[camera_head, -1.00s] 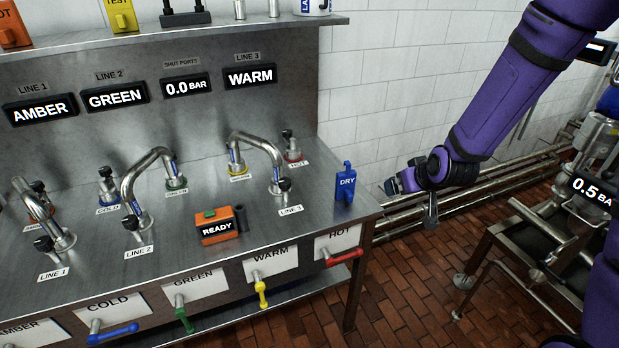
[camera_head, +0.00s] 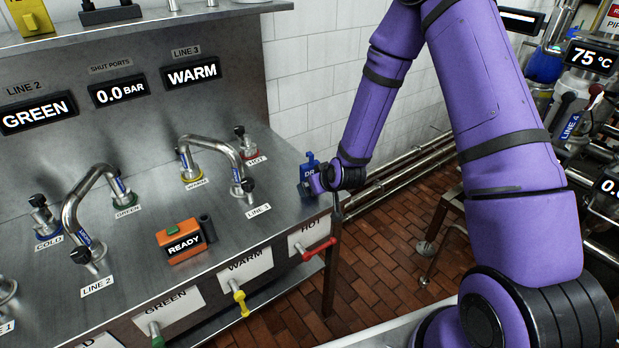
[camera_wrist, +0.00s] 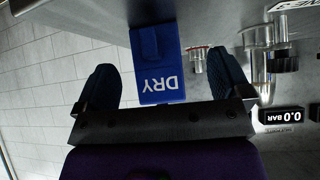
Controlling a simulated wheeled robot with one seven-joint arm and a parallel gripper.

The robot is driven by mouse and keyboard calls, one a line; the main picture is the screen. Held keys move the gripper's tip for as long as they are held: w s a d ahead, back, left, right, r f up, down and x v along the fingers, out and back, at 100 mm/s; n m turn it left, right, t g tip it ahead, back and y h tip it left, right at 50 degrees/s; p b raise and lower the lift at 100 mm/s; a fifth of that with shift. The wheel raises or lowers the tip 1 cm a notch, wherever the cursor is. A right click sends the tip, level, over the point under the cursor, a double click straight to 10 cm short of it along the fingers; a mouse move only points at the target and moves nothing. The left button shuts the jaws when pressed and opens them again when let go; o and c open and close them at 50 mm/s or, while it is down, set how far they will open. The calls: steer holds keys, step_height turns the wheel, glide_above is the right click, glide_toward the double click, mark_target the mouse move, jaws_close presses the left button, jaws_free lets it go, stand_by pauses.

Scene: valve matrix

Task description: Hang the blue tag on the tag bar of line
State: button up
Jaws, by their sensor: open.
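The blue tag (camera_head: 307,172), lettered DRY, is at the right end of the steel bench top, partly hidden behind my gripper (camera_head: 320,181). In the wrist view the tag (camera_wrist: 157,72) shows upside down between the two dark fingers of my gripper (camera_wrist: 165,78). Clear gaps show on both sides of it, and the fingers are open. I cannot make out which bar is a tag bar.
An orange READY box (camera_head: 181,243) sits on the steel bench (camera_head: 225,232), left of the tag. Bent pipes, such as the one at LINE 3 (camera_head: 215,146), rise from the bench. A red HOT handle (camera_head: 320,248) sticks out from its front.

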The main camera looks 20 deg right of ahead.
steer(key=shift+w+d+x, duration=0.1)
steer(key=shift+d+x, duration=0.1)
steer(key=shift+x, duration=1.1)
steer(key=shift+w+d+x, duration=0.15)
steer(key=shift+d+x, duration=0.05)
steer(key=shift+x, duration=1.1)
steer(key=shift+r, duration=0.2)
steer(key=c, duration=1.1)
steer(key=shift+c, duration=0.2)
steer(key=shift+r, duration=0.1)
